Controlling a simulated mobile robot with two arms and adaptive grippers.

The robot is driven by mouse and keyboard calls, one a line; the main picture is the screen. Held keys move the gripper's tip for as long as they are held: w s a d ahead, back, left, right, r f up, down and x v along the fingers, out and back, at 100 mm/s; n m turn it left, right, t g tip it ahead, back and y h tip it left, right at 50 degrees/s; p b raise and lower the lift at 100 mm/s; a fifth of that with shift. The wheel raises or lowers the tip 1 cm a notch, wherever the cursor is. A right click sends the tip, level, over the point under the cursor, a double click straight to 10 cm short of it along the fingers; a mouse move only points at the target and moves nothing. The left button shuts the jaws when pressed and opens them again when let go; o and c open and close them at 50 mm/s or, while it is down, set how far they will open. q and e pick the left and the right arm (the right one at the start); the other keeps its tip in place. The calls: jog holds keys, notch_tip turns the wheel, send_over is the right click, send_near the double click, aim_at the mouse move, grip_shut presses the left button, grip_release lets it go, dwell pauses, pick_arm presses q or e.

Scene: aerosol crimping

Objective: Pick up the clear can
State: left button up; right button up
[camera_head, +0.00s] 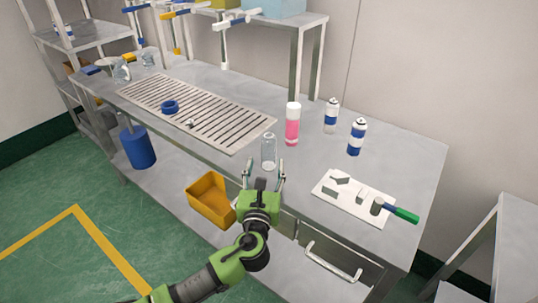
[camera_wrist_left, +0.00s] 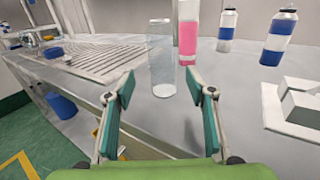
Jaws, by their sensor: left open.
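The clear can (camera_head: 268,150) stands upright near the front edge of the steel table, right of the slatted grate. In the left wrist view the clear can (camera_wrist_left: 162,60) stands just beyond my fingertips, roughly between them. My left gripper (camera_head: 264,172) is open and empty, with its fingers pointing at the can from the front; it also shows in the left wrist view (camera_wrist_left: 168,90). I cannot see a finger touching the can. My right gripper is in neither view.
A bottle of pink liquid (camera_head: 292,126) stands close behind and right of the can. Two blue-and-white spray cans (camera_head: 331,116) (camera_head: 357,137) stand further right. A white tray (camera_head: 335,207) with grey blocks and a green-handled tool (camera_head: 402,213) lies front right. A blue ring (camera_head: 169,106) sits on the grate (camera_head: 215,125).

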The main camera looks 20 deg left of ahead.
aim_at(268, 159)
pick_arm(q)
jog(key=shift+w+a+p, duration=0.15)
jog(key=shift+w+a, duration=0.05)
jog(key=shift+w, duration=1.35)
jog(key=shift+w+a+p, duration=0.15)
jog(key=shift+w+a, duration=0.05)
jog(key=shift+w, duration=1.3)
jog(key=c, duration=1.2)
